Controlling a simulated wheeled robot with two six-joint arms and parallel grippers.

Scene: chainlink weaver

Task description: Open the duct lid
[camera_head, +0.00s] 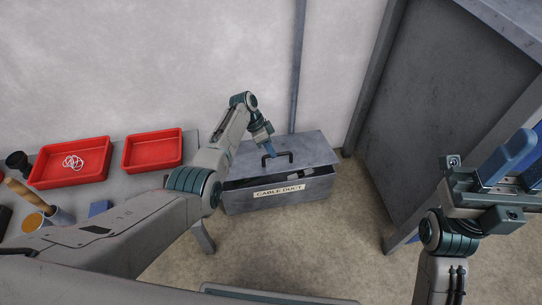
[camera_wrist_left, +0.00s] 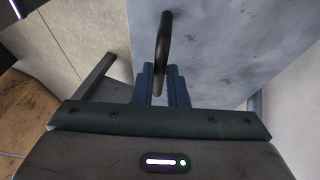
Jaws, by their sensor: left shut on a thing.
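The duct is a grey metal box labelled "CABLE DUCT" (camera_head: 277,200) standing on the floor in the head view. Its flat grey lid (camera_head: 315,150) is tilted up a little, with a dark gap along the front edge. A black bar handle (camera_head: 290,155) stands on the lid and also shows in the left wrist view (camera_wrist_left: 164,40). My left gripper (camera_head: 269,150) is shut on the handle; in the left wrist view its blue fingers (camera_wrist_left: 160,82) are on either side of the bar. My right gripper (camera_head: 522,152) is raised at the right edge, empty, its blue fingers apart.
A grey table at the left carries two red trays (camera_head: 152,165), one holding white rings (camera_head: 73,162), plus a blue block (camera_head: 98,208) and tools in a cup. A wall with a vertical conduit (camera_head: 298,65) is behind the duct. A large grey cabinet (camera_head: 450,100) stands at the right.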

